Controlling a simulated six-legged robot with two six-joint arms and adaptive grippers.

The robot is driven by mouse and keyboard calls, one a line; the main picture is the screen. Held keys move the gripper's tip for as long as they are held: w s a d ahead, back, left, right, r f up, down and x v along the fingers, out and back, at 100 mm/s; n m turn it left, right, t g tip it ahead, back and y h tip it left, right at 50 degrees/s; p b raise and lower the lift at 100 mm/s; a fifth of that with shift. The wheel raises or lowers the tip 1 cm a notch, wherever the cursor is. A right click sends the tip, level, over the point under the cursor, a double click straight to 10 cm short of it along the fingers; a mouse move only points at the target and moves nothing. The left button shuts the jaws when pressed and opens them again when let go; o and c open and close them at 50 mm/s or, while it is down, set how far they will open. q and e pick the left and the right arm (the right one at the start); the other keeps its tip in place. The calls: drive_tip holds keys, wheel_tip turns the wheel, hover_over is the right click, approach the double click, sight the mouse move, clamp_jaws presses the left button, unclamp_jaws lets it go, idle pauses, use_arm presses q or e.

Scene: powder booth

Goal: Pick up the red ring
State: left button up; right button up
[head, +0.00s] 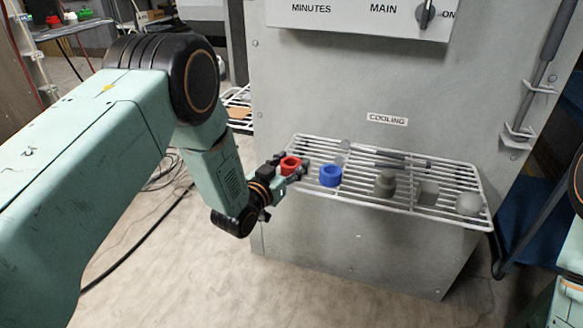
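The red ring (290,165) is at the left end of a white wire rack (455,217) on the front of a grey cabinet. My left gripper (291,170) reaches in from the left, with its fingers at the ring, one on the far side and one on the near side. I cannot tell whether the fingers press on the ring or whether it is lifted off the rack. My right gripper is not in view; only part of my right arm shows at the right edge.
A blue ring (330,175) sits on the rack just right of the red ring. Further right are a grey stepped piece (385,183), a grey block (427,192) and a grey ball (468,204). Dark rods (388,159) lie along the rack's back. Cables (140,240) lie on the floor.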

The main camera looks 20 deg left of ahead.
use_arm(q)
drive_tip(key=c, duration=0.8)
drive_tip(key=shift+o, duration=0.2)
drive_tip(key=shift+r, duration=0.1)
